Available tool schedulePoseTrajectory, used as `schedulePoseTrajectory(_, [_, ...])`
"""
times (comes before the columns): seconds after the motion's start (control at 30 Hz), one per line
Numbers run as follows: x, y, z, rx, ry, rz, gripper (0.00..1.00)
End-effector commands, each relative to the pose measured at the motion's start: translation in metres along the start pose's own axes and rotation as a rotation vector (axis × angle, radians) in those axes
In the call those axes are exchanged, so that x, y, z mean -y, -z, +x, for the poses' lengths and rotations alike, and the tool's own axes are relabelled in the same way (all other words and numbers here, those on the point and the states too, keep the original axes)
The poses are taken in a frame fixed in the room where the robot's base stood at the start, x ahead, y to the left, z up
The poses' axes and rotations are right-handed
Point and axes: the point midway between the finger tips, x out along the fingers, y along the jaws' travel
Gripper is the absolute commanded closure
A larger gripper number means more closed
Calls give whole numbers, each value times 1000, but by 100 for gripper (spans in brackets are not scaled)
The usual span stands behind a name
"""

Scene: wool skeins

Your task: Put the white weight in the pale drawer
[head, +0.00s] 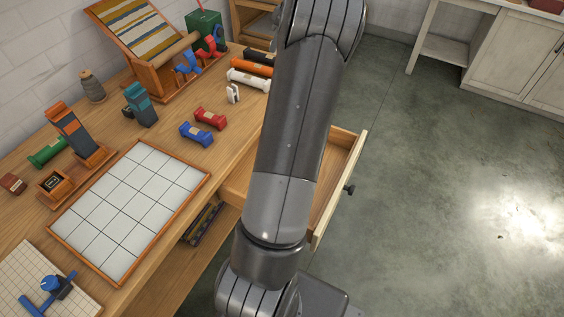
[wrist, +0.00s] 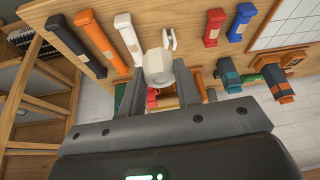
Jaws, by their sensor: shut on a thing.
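The white weight (wrist: 158,66) shows in the wrist view as a pale, faceted piece between the two fingers. My gripper (wrist: 159,90) is shut on it and holds it out over the worktop side of the scene. In the head view my arm hides both the gripper and the weight. The pale drawer (head: 345,198) is pulled open from the bench at the middle of the head view, with a dark knob on its front. My arm covers much of its inside; the visible part of its floor looks bare.
On the bench (head: 170,165) are a white gridded board (head: 130,208), red (head: 210,118) and blue (head: 196,134) skeins, a white roll (head: 248,80), a small white clip (head: 233,93) and a loom (head: 145,40). Open grey floor (head: 430,180) lies right of the drawer.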

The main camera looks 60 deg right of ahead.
Motion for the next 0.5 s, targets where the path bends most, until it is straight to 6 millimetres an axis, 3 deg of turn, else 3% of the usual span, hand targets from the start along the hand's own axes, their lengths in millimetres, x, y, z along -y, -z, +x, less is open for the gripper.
schedulePoseTrajectory(0.1, [9, -46, -20, 3, -14, 20, 98])
schedulePoseTrajectory(0.3, [35, -115, -42, 9, -30, 45, 98])
schedulePoseTrajectory(0.5, [66, -168, -57, 18, -44, 66, 98])
